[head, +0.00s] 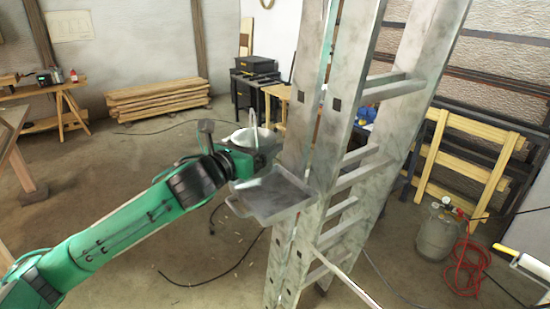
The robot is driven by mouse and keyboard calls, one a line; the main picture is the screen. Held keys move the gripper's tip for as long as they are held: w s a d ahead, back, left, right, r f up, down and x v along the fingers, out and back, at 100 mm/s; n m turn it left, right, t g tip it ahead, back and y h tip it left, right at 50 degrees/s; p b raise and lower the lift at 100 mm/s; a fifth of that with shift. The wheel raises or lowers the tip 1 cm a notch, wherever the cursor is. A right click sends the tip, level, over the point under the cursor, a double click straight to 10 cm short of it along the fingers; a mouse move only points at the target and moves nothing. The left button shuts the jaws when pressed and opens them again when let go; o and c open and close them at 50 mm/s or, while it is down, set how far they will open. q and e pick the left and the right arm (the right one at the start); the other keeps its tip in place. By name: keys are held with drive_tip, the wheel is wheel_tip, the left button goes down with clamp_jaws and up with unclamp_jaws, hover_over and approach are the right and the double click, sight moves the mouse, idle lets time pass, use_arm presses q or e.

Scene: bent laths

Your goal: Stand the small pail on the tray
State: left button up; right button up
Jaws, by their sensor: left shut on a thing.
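The small pail (252,138) is pale grey-white, with a thin handle arching up over it. It shows just beyond the end of my left arm and looks upright. My left gripper (236,160) is shut on the pail; its fingertips are dark and partly hidden, so the exact place of the grip is unclear. The tray (268,196) is a shallow grey metal platform fixed at the stepladder's left side. It looks empty. The pail appears above and behind the tray's far edge, apart from it.
A tall grey stepladder (345,150) stands right beside the tray and blocks the space to the right. Stacked planks (158,98) and black toolboxes (255,85) are at the back. A gas cylinder (436,232) with a red hose stands at right. The floor left of the ladder is mostly clear.

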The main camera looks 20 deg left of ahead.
sight(271, 139)
use_arm(q)
drive_tip(key=w+d, duration=0.1)
drive_tip(key=w, duration=0.1)
drive_tip(key=w+d+p, duration=0.1)
drive_tip(key=w+d, duration=0.1)
drive_tip(key=shift+r+p, duration=0.2)
drive_tip(key=shift+p, duration=0.1)
drive_tip(key=f, duration=0.2)
drive_tip(key=f+p, duration=0.1)
drive_tip(key=f, duration=0.3)
drive_tip(key=shift+w+d+f+p, duration=0.1)
drive_tip(key=shift+w+d+p, duration=0.15)
drive_tip(key=shift+p, duration=0.15)
drive_tip(key=shift+f+p, duration=0.4)
drive_tip(key=shift+p, duration=0.1)
drive_tip(key=shift+w+f, duration=0.1)
drive_tip(key=shift+f, duration=0.05)
drive_tip(key=shift+d, duration=0.1)
